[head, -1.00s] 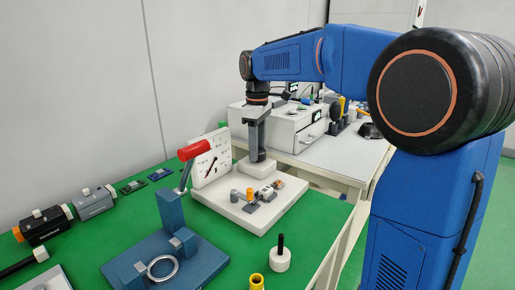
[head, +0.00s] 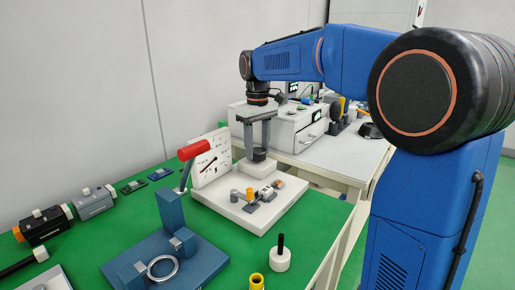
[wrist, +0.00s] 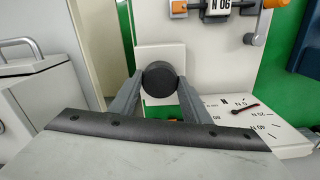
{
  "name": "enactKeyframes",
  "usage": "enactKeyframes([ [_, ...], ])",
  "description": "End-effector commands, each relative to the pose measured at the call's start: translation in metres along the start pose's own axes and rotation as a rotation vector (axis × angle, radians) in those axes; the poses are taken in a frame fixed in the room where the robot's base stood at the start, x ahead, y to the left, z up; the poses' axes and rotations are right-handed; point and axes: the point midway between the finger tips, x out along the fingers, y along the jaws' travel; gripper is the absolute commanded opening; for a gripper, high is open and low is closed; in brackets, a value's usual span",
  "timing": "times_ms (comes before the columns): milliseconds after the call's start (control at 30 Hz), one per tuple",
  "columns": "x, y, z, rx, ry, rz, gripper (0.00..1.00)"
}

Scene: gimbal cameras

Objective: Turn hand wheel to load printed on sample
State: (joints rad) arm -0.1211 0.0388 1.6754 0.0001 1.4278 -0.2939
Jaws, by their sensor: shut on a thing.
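My gripper (head: 258,152) points straight down over the tester, its two fingers on either side of the black hand wheel (wrist: 160,80). It is shut on the wheel's rim. The wheel sits on a white block at the back of the white tester base (head: 228,206). The white dial (head: 203,167) stands left of the wheel, its dark needle slanting up to the right in the head view. The dial shows partly in the wrist view (wrist: 222,114). The sample (head: 264,192) lies on the base; its printed label, seen in the wrist view (wrist: 218,6), looks like "N 06" and may be upside down.
A white weight with a black post (head: 280,260) and a yellow cup (head: 256,282) are near the green table's edge. A grey cabinet (head: 284,126) stands behind.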

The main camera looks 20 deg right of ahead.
Motion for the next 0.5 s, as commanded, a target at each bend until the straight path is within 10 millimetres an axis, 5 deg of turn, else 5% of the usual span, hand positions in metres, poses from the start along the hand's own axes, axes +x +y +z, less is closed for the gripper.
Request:
enactKeyframes([
  [500,-0.0007,0.0003,-0.0003,0.195,0.002,0.001,0.21],
])
